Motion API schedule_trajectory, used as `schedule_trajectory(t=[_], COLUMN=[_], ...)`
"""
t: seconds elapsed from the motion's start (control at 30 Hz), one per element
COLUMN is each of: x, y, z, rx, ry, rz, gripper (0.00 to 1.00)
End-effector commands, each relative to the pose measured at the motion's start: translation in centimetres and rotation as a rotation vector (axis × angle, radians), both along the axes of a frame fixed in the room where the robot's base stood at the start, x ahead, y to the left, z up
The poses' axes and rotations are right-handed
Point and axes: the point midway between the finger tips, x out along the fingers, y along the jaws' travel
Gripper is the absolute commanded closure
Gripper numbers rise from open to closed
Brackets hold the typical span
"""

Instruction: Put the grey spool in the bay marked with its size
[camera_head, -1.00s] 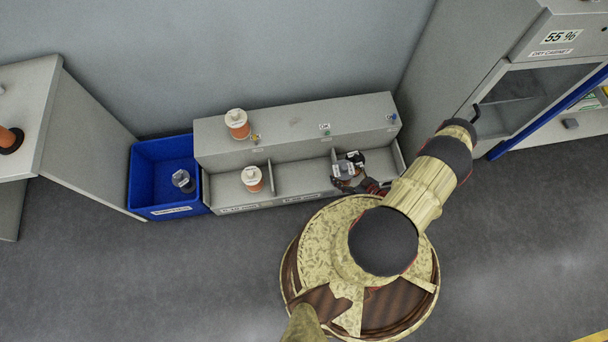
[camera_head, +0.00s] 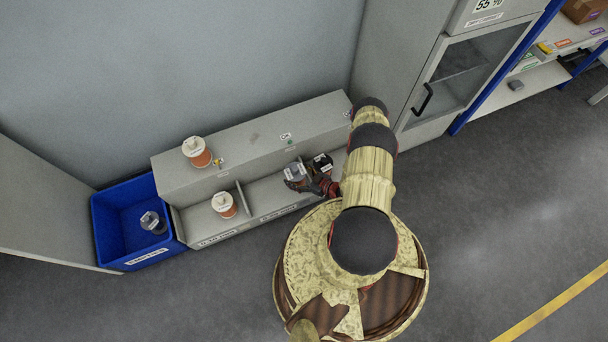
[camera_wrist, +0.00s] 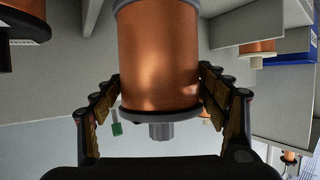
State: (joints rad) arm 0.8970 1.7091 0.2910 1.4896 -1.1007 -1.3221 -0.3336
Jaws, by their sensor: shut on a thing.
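My gripper (camera_wrist: 162,110) is shut on the grey spool (camera_wrist: 158,55), a copper-wound reel with a grey upper flange. The fingers press on both sides of it in the wrist view. In the head view the held spool (camera_head: 295,172) shows its pale top over the middle of the grey bay rack (camera_head: 205,185), near a divider. Its height above the bay floor is hard to tell. A dark-topped spool (camera_head: 322,163) stands just right of it. A white-topped spool (camera_head: 224,205) sits in the left bay. The front bay labels (camera_head: 279,212) are too small to read.
Another white-topped spool (camera_head: 197,153) stands on the rack's upper ledge. A blue bin (camera_head: 107,230) at the left holds a grey-topped item (camera_head: 152,221). A grey cabinet (camera_head: 400,75) stands close on the right. Thin dividers (camera_head: 243,198) separate the bays.

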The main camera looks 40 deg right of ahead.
Motion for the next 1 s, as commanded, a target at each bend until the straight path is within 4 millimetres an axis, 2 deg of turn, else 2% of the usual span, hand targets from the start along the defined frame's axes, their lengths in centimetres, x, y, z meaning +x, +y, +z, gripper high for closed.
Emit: schedule_trajectory(t=[0.03,0.1,0.3,0.57,0.67,0.83,1.0], x=[0.7,1.5,3.0,3.7,4.3,4.1,4.1], y=[0.3,0.6,1.0,1.3,1.5,1.5,1.4], z=[-1.2,-2.2,-4.0,-4.7,-5.6,-7.9,-8.2], rx=[-0.002,-0.002,-0.002,-0.001,-0.002,-0.002,-0.002], ry=[-0.004,-0.004,-0.004,-0.004,-0.004,-0.004,-0.005], rz=[0.002,0.003,0.0,0.0,0.0,-0.001,-0.001], gripper=[0.87,0.87,0.87,0.87,0.87,0.87,0.87])
